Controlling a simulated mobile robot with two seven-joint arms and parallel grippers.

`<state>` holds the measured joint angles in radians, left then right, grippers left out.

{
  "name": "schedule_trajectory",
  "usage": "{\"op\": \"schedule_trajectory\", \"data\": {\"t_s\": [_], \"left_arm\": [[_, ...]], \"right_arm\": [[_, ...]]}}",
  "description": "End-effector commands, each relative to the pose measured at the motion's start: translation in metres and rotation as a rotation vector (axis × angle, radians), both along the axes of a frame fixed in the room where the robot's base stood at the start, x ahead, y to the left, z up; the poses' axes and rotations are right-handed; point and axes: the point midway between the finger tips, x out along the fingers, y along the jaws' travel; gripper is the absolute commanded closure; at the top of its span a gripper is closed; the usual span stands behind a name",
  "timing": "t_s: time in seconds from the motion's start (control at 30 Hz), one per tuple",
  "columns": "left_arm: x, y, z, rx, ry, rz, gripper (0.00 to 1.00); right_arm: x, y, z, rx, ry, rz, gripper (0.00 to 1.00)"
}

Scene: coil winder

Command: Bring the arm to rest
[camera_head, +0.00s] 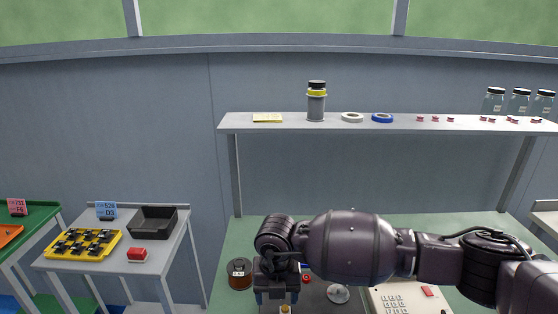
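My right arm (350,247) comes in from the right edge and reaches across the green workbench (400,225). Its gripper (276,298) points down over the bench near the bottom edge of the view. The fingertips are small and partly cut off, so I cannot tell whether they are open or shut. A small yellow piece (285,309) shows just below the gripper; I cannot tell whether they touch. My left gripper is not in view.
A copper-coloured spool (240,273) stands left of the gripper. A round metal disc (338,293) and a keypad panel (395,300) lie to its right. A shelf (400,124) spans behind, above the arm. A side table (150,267) stands at left.

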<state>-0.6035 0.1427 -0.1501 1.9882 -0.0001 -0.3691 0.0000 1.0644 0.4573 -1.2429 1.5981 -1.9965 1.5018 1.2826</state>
Motion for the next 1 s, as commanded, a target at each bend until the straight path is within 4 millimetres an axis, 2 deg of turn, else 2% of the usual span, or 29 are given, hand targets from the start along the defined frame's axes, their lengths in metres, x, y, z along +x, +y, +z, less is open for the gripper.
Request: {"op": "schedule_trajectory", "data": {"t_s": [0.17, 0.27, 0.37, 0.5, 0.63, 0.73, 0.8, 0.9, 1.0], "left_arm": [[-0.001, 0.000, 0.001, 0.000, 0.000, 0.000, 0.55], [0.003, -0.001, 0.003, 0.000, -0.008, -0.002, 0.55], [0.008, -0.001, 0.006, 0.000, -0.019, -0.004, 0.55], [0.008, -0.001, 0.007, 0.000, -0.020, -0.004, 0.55], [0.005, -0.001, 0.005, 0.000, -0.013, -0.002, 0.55], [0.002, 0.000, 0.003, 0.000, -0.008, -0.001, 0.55], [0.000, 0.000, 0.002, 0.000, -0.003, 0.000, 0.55], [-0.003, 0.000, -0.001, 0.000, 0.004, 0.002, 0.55], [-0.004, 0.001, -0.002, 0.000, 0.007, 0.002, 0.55]], "right_arm": [[-0.007, 0.033, 0.004, 0.201, 0.017, 0.174, 0.35], [-0.017, 0.057, 0.016, 0.356, 0.043, 0.252, 0.35], [-0.027, 0.087, 0.044, 0.558, 0.055, 0.316, 0.35], [-0.042, 0.131, 0.103, 0.915, 0.057, 0.360, 0.35], [-0.049, 0.153, 0.158, 1.269, 0.050, 0.291, 0.35], [-0.042, 0.154, 0.196, 1.519, 0.032, 0.162, 0.35], [-0.032, 0.146, 0.216, 1.675, 0.016, 0.035, 0.35], [-0.010, 0.123, 0.233, 1.854, -0.012, -0.191, 0.35], [0.012, 0.093, 0.234, 1.969, -0.034, -0.431, 0.35]]}}
